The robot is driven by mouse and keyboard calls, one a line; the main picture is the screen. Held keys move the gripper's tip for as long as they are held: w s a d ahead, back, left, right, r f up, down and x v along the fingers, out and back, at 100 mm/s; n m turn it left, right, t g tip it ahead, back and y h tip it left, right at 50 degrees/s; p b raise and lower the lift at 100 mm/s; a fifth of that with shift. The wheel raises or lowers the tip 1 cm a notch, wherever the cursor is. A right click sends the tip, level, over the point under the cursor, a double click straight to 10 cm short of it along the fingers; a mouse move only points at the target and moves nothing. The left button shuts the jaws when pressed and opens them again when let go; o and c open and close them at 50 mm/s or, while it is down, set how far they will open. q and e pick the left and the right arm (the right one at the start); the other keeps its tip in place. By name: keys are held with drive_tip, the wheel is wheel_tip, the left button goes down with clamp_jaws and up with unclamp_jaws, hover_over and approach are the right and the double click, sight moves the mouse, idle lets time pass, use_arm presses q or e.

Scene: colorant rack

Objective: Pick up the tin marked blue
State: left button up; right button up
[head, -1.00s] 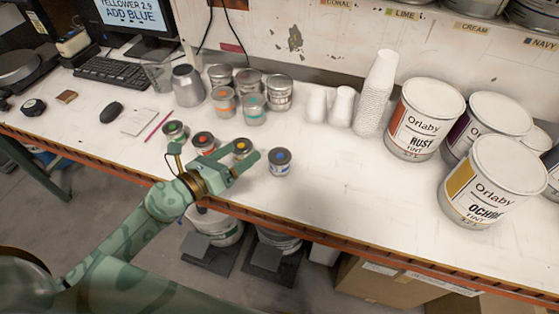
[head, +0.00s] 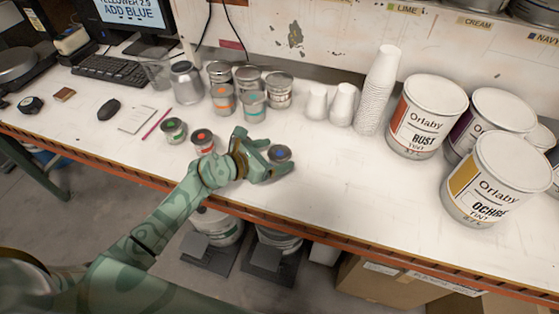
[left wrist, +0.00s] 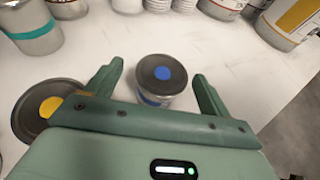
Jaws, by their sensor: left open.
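The tin marked blue (head: 279,153) is a small grey tin with a blue dot on its dark lid, standing upright near the front of the bench. My left gripper (head: 268,156) is open at the tin, and its hand hides part of it. In the left wrist view the blue tin (left wrist: 162,76) stands between the two finger directions, just beyond the open gripper (left wrist: 157,82). I cannot tell whether a finger touches it. The right gripper is not in view.
A yellow-dot tin (left wrist: 48,106) is close beside my left finger. Red-dot (head: 202,141) and green-dot (head: 173,130) tins stand to the left. More tins (head: 253,105) stand behind. White cups (head: 378,90) and large paint cans (head: 425,117) are to the right. Bench space right of the blue tin is clear.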

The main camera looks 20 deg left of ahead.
sight(277, 156)
use_arm(q)
drive_tip(key=b+x, duration=0.1)
drive_tip(key=x, duration=0.3)
drive_tip(key=shift+s+d+f, duration=0.1)
drive_tip(key=shift+d+f, duration=0.05)
drive_tip(key=shift+f, duration=0.1)
drive_tip(key=shift+s, duration=0.1)
drive_tip(key=shift+c, duration=0.3)
drive_tip(key=c, duration=1)
